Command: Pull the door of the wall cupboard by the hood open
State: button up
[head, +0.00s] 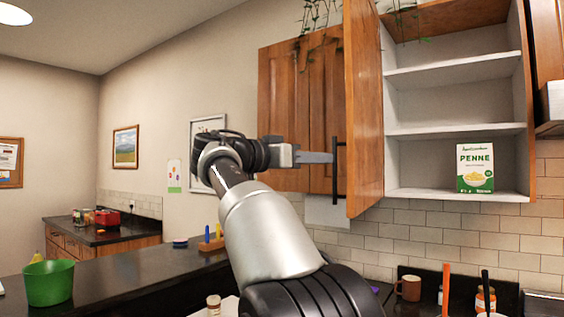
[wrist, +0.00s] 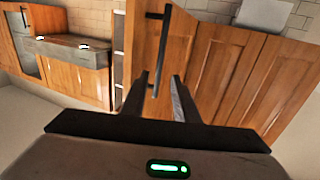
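The wooden door (head: 364,110) of the wall cupboard by the hood stands wide open in the head view, swung out to the left. Its black bar handle (head: 336,170) is on the door's left side. My gripper (head: 328,157) is at this handle. In the wrist view the door (wrist: 181,50) and the handle (wrist: 162,45) are close ahead. The fingers of my gripper (wrist: 160,76) are apart, with the handle's near end showing between them; contact cannot be told. The cupboard's white shelves (head: 455,130) are exposed.
A green penne box (head: 475,168) stands on the bottom shelf. The hood (head: 550,108) is at the right edge and also shows in the wrist view (wrist: 70,50). A closed cupboard door (head: 285,110) is left of the open one. A mug (head: 408,288) stands below.

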jog(key=v, duration=1.1)
jog(key=shift+a, duration=0.15)
jog(key=shift+s, duration=0.15)
jog(key=s+d+f+n+g+y, duration=0.1)
jog(key=s+d+f+n+y, duration=0.15)
jog(key=d+f, duration=0.5)
jog(key=s+d+f+n+g+y, duration=0.2)
jog(key=d+f+n+y, duration=0.3)
jog(key=d, duration=0.4)
jog(key=s+a+f+n+g+y, duration=0.3)
jog(key=s+f+y, duration=0.4)
jog(key=s+f, duration=2)
notch_tip(320, 180, up, 13)
jog(key=w+t+p, duration=0.1)
jog(key=p, duration=1.3)
jog(key=shift+r, duration=0.2)
